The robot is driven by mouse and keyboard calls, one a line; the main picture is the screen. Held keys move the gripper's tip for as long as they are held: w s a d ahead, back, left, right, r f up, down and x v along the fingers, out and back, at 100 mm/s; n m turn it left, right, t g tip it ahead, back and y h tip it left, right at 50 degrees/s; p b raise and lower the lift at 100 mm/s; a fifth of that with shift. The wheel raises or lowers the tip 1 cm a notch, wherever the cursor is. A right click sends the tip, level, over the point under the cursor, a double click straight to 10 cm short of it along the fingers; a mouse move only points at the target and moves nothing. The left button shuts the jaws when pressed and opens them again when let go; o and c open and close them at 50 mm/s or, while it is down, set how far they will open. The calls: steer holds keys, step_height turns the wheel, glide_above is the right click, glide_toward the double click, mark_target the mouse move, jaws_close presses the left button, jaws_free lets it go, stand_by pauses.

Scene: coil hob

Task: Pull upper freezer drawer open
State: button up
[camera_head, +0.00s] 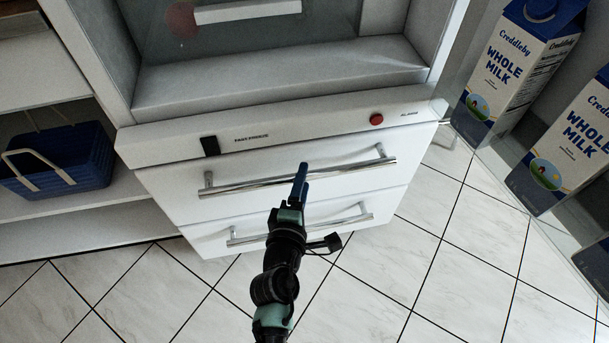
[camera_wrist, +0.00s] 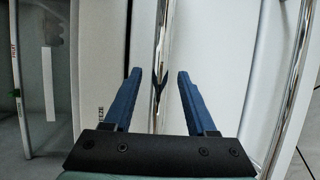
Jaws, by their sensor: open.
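The upper freezer drawer (camera_head: 267,178) is a white front, shut flush under the control strip, with a chrome bar handle (camera_head: 345,175) across it. My gripper (camera_head: 301,178) is at the middle of this handle in the head view. In the wrist view my gripper (camera_wrist: 160,88) has its two blue fingers apart, with the chrome handle (camera_wrist: 162,45) running between them. I cannot tell whether a finger touches the bar. The lower drawer (camera_head: 300,225) has a similar handle (camera_head: 352,220) and is also shut.
The control strip above has a black switch (camera_head: 210,146) and a red button (camera_head: 376,119). Milk cartons (camera_head: 520,60) stand on the open door shelf at right. A blue basket (camera_head: 55,160) sits on a shelf at left. The tiled floor (camera_head: 440,265) in front is clear.

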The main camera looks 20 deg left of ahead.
steer(key=shift+x, duration=1.15)
jaws_close()
stand_by(0.6)
